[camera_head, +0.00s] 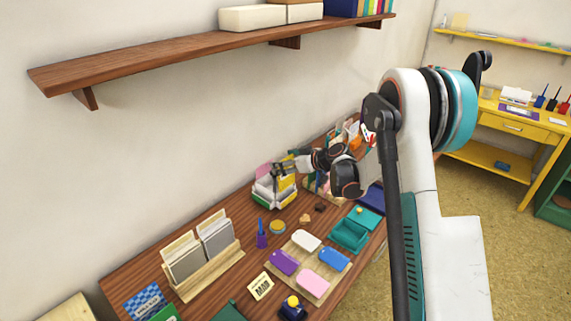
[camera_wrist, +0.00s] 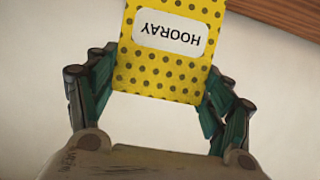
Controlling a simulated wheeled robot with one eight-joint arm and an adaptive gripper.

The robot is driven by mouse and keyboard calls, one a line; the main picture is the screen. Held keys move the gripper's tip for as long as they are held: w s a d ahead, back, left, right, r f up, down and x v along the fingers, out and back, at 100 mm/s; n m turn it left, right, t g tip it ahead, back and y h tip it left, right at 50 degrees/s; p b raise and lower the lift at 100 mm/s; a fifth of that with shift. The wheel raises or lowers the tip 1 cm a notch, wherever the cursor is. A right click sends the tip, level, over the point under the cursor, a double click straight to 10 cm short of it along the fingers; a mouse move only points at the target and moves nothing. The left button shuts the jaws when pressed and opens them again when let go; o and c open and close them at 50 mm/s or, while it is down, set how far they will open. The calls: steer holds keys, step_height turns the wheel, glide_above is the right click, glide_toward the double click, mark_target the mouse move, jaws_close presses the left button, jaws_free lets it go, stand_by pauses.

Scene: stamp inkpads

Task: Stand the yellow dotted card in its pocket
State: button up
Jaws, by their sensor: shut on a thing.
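The yellow dotted card (camera_wrist: 165,75) shows in the wrist view, with a white label reading HOORAY upside down. My gripper (camera_wrist: 160,85) is shut on it, one dark green finger at each side edge. The card's far end runs out of the top of the picture. In the head view my gripper (camera_head: 284,168) is over a pale card holder (camera_head: 273,200) with pink and yellow showing in it. I cannot make out the held card clearly there, nor tell which pocket is its own.
A wooden rack with grey dividers (camera_head: 205,245) stands at the left of the desk. A wall shelf (camera_head: 200,56) runs above.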

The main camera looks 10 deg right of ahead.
mark_target(287, 176)
steer(key=shift+f+b, duration=2.45)
steer(key=shift+f, duration=0.9)
steer(key=o, duration=0.8)
steer(key=shift+r, duration=0.1)
steer(key=shift+r+p, duration=1.5)
steer(key=shift+r, duration=1.4)
